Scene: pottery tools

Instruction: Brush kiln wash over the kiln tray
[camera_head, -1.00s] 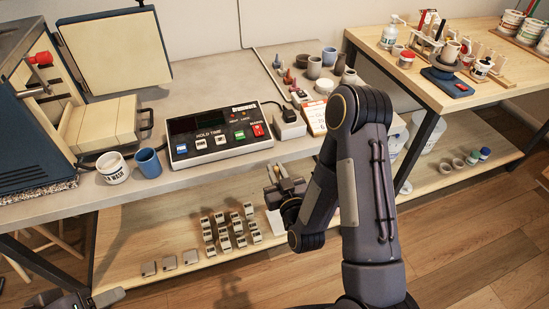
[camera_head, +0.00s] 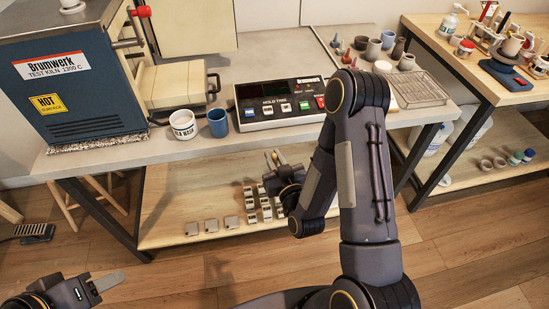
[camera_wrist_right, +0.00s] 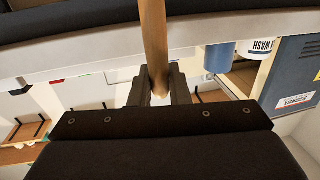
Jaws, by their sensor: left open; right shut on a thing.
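My right gripper (camera_head: 276,166) is in front of the bench edge, above the lower shelf. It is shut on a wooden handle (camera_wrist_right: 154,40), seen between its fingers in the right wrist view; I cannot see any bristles. A white cup marked kiln wash (camera_head: 184,125) stands on the bench by the kiln (camera_head: 80,85); it also shows in the right wrist view (camera_wrist_right: 262,47). A cream slab-like block (camera_head: 172,88) with a dark handle juts from the kiln's open side; I cannot tell if it is the kiln tray. My left gripper (camera_head: 102,286) is open and empty at lower left.
A blue cup (camera_head: 218,122) stands right of the kiln wash cup. A wire rack (camera_head: 420,89) and small pots are farther right. Small blocks (camera_head: 250,204) lie on the lower shelf. The floor at front is clear.

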